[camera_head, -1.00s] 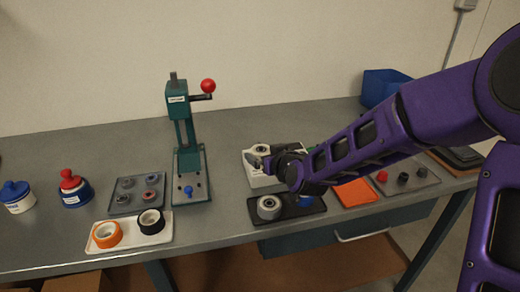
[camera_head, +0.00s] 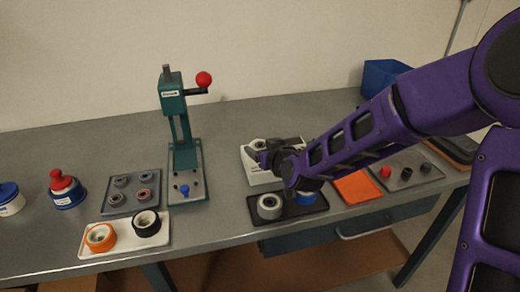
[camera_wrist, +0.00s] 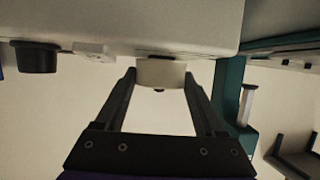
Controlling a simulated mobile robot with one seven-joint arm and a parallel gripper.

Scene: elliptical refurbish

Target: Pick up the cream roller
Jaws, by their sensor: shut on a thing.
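The cream roller (camera_wrist: 160,72) is a short, pale cylinder in the wrist view, between the tips of my gripper (camera_wrist: 160,80). Both dark fingers press on its sides, so my gripper is shut on it. A broad white surface lies right behind the roller in that view. I cannot tell whether the roller still touches it. In the head view my gripper (camera_head: 266,160) is at the white box (camera_head: 262,178), and I cannot make out the roller there.
A teal press (camera_head: 176,105) with a red knob stands left of my gripper. A dark tray (camera_head: 290,213) with a grey roller (camera_head: 270,206) and a blue part lies in front. An orange mat (camera_head: 357,187) lies to the right. The bench behind the press is clear.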

